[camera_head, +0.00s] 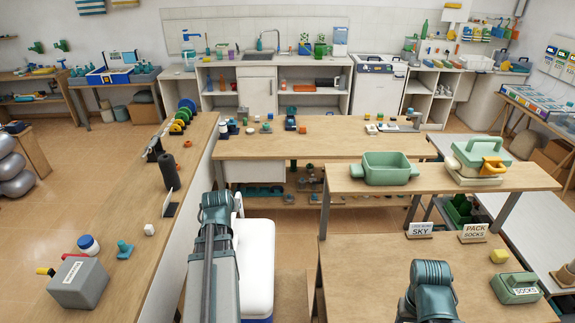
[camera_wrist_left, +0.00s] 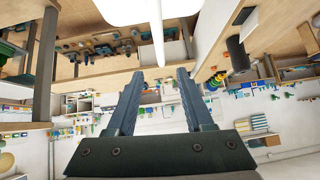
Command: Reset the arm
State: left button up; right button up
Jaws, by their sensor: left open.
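My left gripper (camera_wrist_left: 160,73) shows in the left wrist view with its two dark fingers apart and nothing between them. That view is upside down, with the shelves and benches hanging from the top. In the head view my left arm (camera_head: 216,250) rises from the bottom, left of centre, and its gripper cannot be made out. My right arm (camera_head: 431,290) shows at the bottom right, and its gripper is not visible.
A wooden bench (camera_head: 125,200) runs along the left, bearing a grey box (camera_head: 78,284). A white box (camera_head: 255,262) stands right of my left arm. A right table (camera_head: 395,258) bears a green socks box (camera_head: 516,288). A raised shelf holds a green tub (camera_head: 386,169).

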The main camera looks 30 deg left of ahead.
pick_arm(q)
jog(key=w+d+f+m+g+h+b, duration=0.1)
jog(key=d+f+m, duration=0.15)
jog(key=d, duration=0.65)
jog(key=w+d+f+m+g+h+b, duration=0.1)
jog(key=d+f+h, duration=0.15)
jog(key=d, duration=0.65)
jog(key=w+d+f+m+g+h+b, duration=0.1)
jog(key=w+d+f+m+b, duration=0.15)
jog(key=d, duration=0.65)
jog(key=s+d+f+m+g+b, duration=0.1)
jog(key=s+d+f+m+g, duration=0.1)
jog(key=s+d, duration=0.4)
jog(key=s+d+f+m+g+b, duration=0.1)
jog(key=s+d, duration=0.5)
jog(key=d, duration=0.9)
notch_tip(320, 180, down, 2)
jog(key=shift+s+d+f+m+g+y, duration=0.15)
jog(key=shift+s+f+m+g+y, duration=0.2)
jog(key=shift+g, duration=0.55)
